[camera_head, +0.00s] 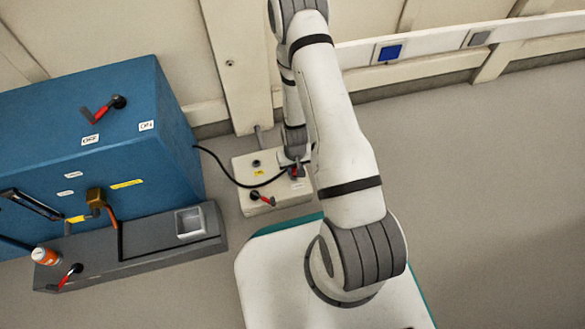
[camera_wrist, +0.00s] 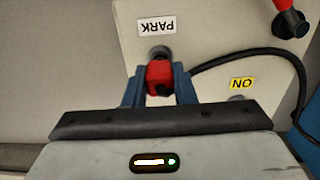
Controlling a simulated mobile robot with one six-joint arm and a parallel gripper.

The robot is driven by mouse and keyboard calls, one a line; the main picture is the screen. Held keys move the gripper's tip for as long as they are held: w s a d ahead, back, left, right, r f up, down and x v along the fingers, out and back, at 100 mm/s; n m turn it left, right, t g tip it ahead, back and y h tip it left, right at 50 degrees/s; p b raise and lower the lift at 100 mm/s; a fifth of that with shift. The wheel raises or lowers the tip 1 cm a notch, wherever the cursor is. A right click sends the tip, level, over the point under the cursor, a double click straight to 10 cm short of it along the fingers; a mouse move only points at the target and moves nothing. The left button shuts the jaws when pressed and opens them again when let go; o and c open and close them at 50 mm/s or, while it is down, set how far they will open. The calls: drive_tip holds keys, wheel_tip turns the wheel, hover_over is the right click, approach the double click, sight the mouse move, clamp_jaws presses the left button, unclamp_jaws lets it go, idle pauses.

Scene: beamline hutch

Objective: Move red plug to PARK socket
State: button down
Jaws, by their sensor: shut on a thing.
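The red plug (camera_wrist: 159,77) is between the blue fingers of my gripper (camera_wrist: 160,88) in the wrist view, and the gripper is shut on it. A grey round part, apparently the PARK socket (camera_wrist: 160,52), shows right beside the plug, below the PARK label (camera_wrist: 157,26). I cannot tell whether the plug is seated in it. In the head view the red plug (camera_head: 297,171) shows at the right side of the cream box (camera_head: 290,200), under my gripper (camera_head: 295,165).
Floor to the right is clear.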

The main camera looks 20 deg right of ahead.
drive_tip(key=shift+f, duration=0.55)
idle(0.4)
drive_tip(key=c, duration=1.1)
unclamp_jaws()
wheel_tip(320, 180, up, 8)
drive_tip(key=p, duration=0.4)
drive_tip(key=shift+f, duration=0.1)
